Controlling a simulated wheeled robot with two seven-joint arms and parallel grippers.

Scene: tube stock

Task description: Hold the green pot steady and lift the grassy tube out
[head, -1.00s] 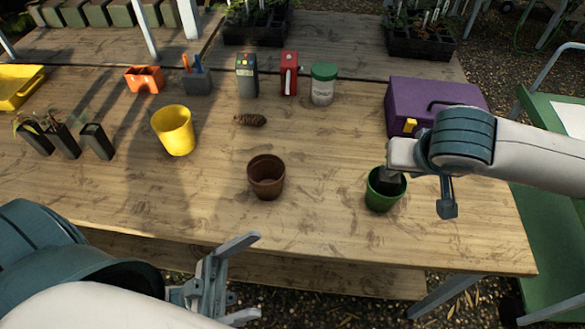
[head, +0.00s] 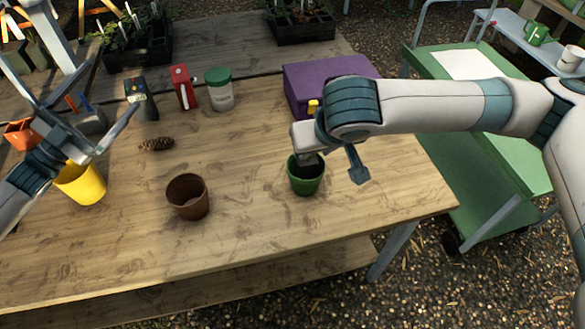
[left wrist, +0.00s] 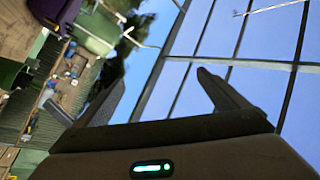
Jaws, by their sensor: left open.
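The green pot (head: 306,183) stands upright on the right part of the wooden table. My right gripper (head: 308,160) is at its mouth, pointing down, with its fingers mostly hidden by the hand and the pot rim; I cannot tell whether it is open or shut. No grassy tube can be made out in the pot; the dark part at the mouth may be a finger. My left gripper (head: 75,88) is raised at the left, open and empty, well away from the green pot. In the left wrist view its spread fingers (left wrist: 160,90) have nothing between them.
A brown pot (head: 188,198) stands left of the green pot. A yellow pot (head: 84,187) is partly behind my left gripper. A pinecone (head: 157,144), a lidded jar (head: 219,92) and a purple box (head: 330,78) lie farther back. The front table is clear.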

